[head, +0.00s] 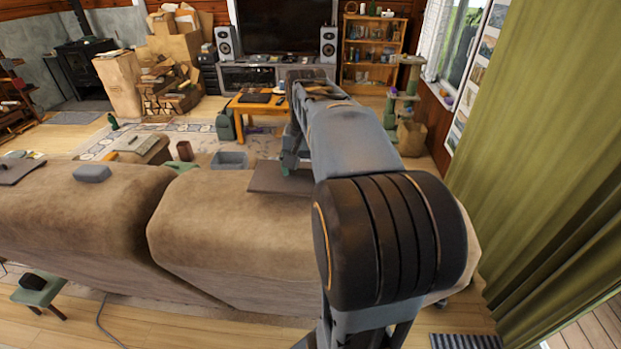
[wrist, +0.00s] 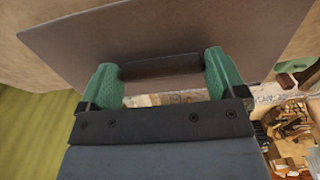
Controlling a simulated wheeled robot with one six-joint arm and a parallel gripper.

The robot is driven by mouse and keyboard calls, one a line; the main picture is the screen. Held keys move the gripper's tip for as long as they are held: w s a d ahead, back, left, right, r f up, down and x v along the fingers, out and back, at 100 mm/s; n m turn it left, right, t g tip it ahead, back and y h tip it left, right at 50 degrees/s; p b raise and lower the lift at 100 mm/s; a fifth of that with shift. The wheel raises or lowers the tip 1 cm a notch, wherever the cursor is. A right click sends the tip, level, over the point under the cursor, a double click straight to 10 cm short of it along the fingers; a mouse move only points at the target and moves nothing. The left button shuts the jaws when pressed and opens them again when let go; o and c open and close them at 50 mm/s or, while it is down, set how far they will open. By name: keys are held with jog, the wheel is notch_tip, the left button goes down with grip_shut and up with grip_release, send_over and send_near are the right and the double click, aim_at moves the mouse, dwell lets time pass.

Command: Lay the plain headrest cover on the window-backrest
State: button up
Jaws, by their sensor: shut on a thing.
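The plain headrest cover (head: 282,178) is a flat grey-brown panel over the top of the right backrest (head: 225,230), the tan one nearer the window and green curtain. In the wrist view the cover (wrist: 180,38) fills the upper middle, with a dark raised bar (wrist: 160,66) on it. My gripper (wrist: 162,75) has green fingers on either side of this bar and is shut on the cover. In the head view my arm hides the cover's right part and most of the gripper. I cannot tell whether the cover touches the backrest.
A grey block (head: 92,173) lies on the left backrest (head: 70,215), and a dark flat piece (head: 16,170) lies farther left. The green curtain (head: 550,140) hangs close on the right. Beyond the sofa are a grey bin (head: 229,160) and an orange table (head: 257,106).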

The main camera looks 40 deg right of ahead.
aim_at(309, 175)
jog(key=f, duration=0.1)
jog(key=d+f, duration=0.1)
jog(key=f, duration=0.1)
jog(key=shift+w+f, duration=0.1)
jog(key=shift+f, duration=0.45)
jog(key=shift+f+b, duration=0.15)
jog(key=shift+b, duration=0.15)
jog(key=o, duration=0.6)
jog(key=shift+a, duration=0.1)
jog(key=shift+o, duration=0.2)
notch_tip(309, 175, up, 12)
jog(key=shift+r+p, duration=0.15)
jog(key=shift+p, duration=0.8)
